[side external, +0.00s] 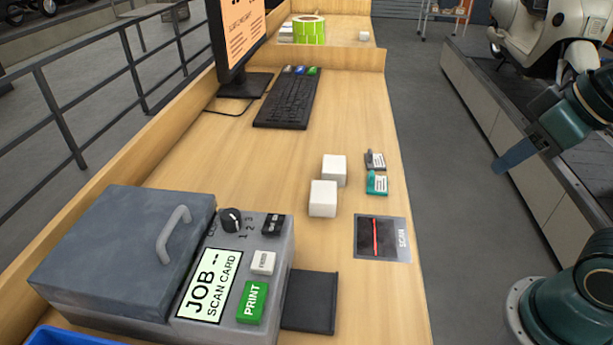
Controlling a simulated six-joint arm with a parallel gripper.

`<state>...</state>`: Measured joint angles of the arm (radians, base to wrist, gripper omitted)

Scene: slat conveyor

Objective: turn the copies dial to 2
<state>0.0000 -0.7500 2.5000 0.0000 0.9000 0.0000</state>
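The copies dial (231,220) is a small black knob with a light mark, on top of the grey printer panel (279,253). The numbers 1, 2 and 3 are printed to its right. The mark is too small to tell which number it points to. A pale green display (209,286) below it reads "JOB -- SCAN CARD". The blue-green end of my arm, where my gripper (513,156) is, hangs over the floor at the right, well away from the dial. I cannot make out separate fingers, and nothing held shows.
A grey lid with a handle (173,235) stands left of the dial. A black switch (273,225), a white button (263,263) and a green PRINT button (251,302) share the panel. White blocks (323,198), small cards (377,183) and a scan pad (382,238) lie right.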

